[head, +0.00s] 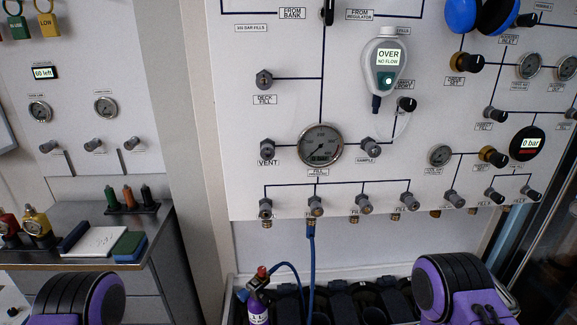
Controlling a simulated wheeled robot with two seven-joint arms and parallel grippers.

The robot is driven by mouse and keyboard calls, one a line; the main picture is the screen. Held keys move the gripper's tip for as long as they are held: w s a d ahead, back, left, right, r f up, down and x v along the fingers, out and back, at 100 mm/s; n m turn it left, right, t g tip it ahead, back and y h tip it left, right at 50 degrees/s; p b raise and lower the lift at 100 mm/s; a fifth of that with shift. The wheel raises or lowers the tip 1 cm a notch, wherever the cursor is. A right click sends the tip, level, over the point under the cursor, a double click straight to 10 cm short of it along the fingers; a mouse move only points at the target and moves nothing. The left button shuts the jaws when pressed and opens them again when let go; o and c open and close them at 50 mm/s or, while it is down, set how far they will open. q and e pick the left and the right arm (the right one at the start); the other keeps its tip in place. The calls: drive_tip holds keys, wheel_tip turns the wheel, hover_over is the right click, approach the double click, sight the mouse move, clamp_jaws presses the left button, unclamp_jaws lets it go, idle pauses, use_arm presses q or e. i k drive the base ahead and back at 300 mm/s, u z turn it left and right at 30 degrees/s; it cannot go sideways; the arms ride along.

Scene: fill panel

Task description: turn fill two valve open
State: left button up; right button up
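Several grey fill valve knobs stand in a row along the lower edge of the white panel (290,110), under a dark branching line. The second from the left (316,203) appears to be the fill two valve, though its label is too small to read. A blue hose (312,270) hangs from the fitting (311,228) below it. The first knob (266,206) is to its left and the third (363,203) to its right. Whether the valve is open or shut cannot be told. Neither of my grippers is in view; purple and black parts of my arms show at the bottom left and right.
A large round gauge (320,145) is above the valve, with vent (267,149) and sample (370,147) knobs beside it. An analyser (386,65) reads "OVER NO FLOW". A purple cylinder (258,308) stands below. A side counter (75,262) holds tools at left.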

sight(316, 210)
drive_tip(key=k, duration=1.3)
drive_tip(key=u, duration=0.75)
drive_tip(key=i, duration=1.1)
drive_tip(key=z, duration=0.3)
